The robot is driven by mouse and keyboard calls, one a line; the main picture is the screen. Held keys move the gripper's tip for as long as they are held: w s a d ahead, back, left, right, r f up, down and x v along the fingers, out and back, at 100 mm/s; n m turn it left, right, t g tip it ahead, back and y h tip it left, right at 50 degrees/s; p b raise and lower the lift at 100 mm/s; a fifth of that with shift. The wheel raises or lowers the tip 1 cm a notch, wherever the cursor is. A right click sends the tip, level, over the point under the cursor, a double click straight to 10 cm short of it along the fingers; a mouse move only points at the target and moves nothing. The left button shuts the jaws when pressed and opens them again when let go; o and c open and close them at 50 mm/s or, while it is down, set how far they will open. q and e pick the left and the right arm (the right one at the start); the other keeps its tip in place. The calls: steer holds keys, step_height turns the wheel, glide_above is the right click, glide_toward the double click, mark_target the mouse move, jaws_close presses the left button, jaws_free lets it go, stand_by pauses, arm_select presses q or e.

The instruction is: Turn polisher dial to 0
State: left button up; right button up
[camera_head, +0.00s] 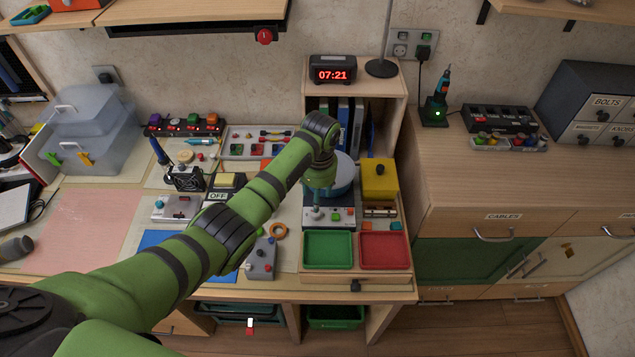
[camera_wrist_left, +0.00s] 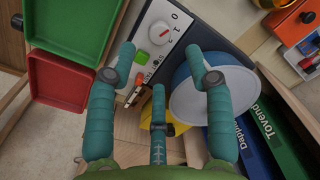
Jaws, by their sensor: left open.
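The polisher (camera_wrist_left: 217,88) has a blue body with a pale round disc. Its light control panel (camera_wrist_left: 173,18) carries a white dial (camera_wrist_left: 160,33) with a red mark and small printed figures beside it. Which figure the mark points at is too small to tell. A green button (camera_wrist_left: 141,57) sits near the dial. My left gripper (camera_wrist_left: 160,66) is open and empty, its teal fingers spread short of the dial, which shows between two fingertips. In the head view the polisher (camera_head: 345,178) is partly hidden by my left wrist, and the panel (camera_head: 344,217) shows below it. My right gripper is out of view.
A green tray (camera_head: 327,250) and a red tray (camera_head: 385,250) lie in front of the panel. A yellow box (camera_head: 380,178) stands right of the polisher. Binders stand behind in a wooden shelf (camera_head: 398,95). Several devices crowd the bench to the left.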

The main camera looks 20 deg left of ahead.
arm_select(q)
steer(key=shift+d+r, duration=0.1)
steer(key=shift+r, duration=2.2)
